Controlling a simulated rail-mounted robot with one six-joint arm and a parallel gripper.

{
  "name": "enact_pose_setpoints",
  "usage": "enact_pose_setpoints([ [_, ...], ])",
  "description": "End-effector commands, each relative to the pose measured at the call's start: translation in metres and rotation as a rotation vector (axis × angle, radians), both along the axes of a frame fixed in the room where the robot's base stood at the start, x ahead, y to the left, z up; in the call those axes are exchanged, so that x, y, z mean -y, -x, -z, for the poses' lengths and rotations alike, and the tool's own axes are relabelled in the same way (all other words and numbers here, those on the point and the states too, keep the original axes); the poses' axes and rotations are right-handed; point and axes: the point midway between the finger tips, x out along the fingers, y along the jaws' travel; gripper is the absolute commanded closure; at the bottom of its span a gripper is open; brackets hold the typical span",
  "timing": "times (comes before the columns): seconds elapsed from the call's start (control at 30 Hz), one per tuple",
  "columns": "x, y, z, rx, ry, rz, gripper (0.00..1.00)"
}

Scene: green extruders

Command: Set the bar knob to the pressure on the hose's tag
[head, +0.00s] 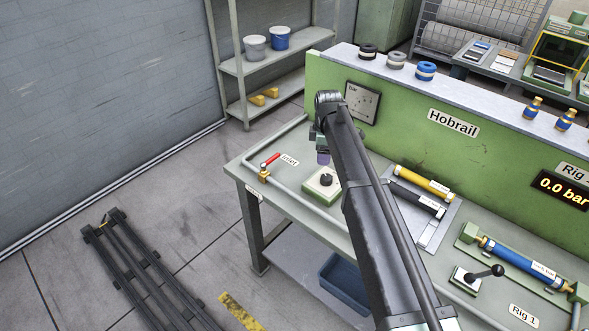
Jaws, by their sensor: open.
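The bar knob (326,179) is a small black knob on a pale block on the green bench, left of my arm. My gripper (323,158) is just above and behind it in the picture, apart from it as far as I can see; its fingers are small and partly hidden by my arm. A blue hose (505,255) with brass ends lies in the Rig 1 holder at right. Its white tag (544,270) is too small to read surely. A gauge marked bar (362,101) is on the green panel, its needle unclear. The display (560,189) reads 0.0 bar.
A red-handled inlet valve (269,162) and pipe run along the bench's left edge. A yellow hose (424,183) and black hose (416,199) lie on a tray beside my arm. A black-knobbed lever (485,275) stands before Rig 1. Several fittings sit on the panel top.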

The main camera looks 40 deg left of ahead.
Motion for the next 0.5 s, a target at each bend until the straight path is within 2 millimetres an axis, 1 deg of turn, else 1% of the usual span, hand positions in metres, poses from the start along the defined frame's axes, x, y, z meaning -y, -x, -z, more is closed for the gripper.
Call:
enact_pose_setpoints([
  [0.1, 0.002, 0.000, 0.000, 0.000, 0.000, -0.060, 0.30],
  [0.27, 0.002, 0.000, 0.005, 0.000, 0.000, -0.063, 0.30],
  [0.37, 0.003, 0.000, 0.018, 0.000, 0.000, -0.062, 0.30],
  [0.47, 0.003, 0.000, 0.039, 0.000, 0.000, -0.061, 0.30],
  [0.5, 0.003, 0.000, 0.049, 0.000, 0.000, -0.061, 0.30],
])
